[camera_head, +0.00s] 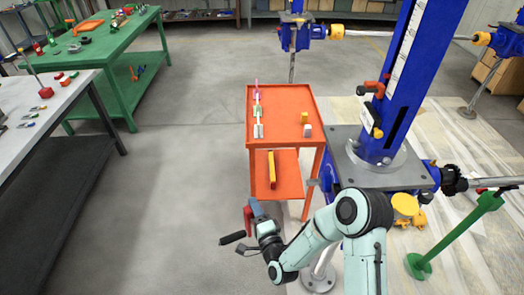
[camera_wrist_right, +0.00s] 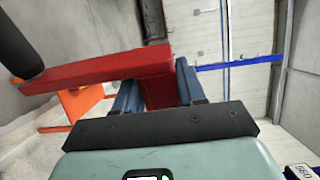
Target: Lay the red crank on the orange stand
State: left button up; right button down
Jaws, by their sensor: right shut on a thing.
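The red crank (camera_head: 248,219) has a flat red arm and a black handle (camera_head: 232,238). My right gripper (camera_head: 258,212) is shut on it and holds it in the air in front of the orange stand. In the right wrist view the red crank (camera_wrist_right: 105,70) lies between the two blue fingers of the gripper (camera_wrist_right: 158,88), with its black handle at the upper left. The orange stand (camera_head: 281,125) is a two-level cart in the middle of the head view; part of it also shows in the wrist view (camera_wrist_right: 84,101). My left gripper is not in view.
Small pale parts (camera_head: 258,112) line the stand's top at left; a yellow piece (camera_head: 304,118) and a grey one sit at right. A yellow bar (camera_head: 272,170) lies on the lower shelf. A blue screw jack (camera_head: 400,85) stands close right. Floor at left is clear.

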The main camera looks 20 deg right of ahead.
aim_at(279, 123)
jog(key=i+u, duration=0.15)
jog(key=i, duration=3.1)
jog(key=i+z, duration=0.15)
jog(key=i, duration=0.35)
jog(key=i+j+z, duration=0.15)
jog(key=i, duration=0.35)
jog(key=z, duration=2.75)
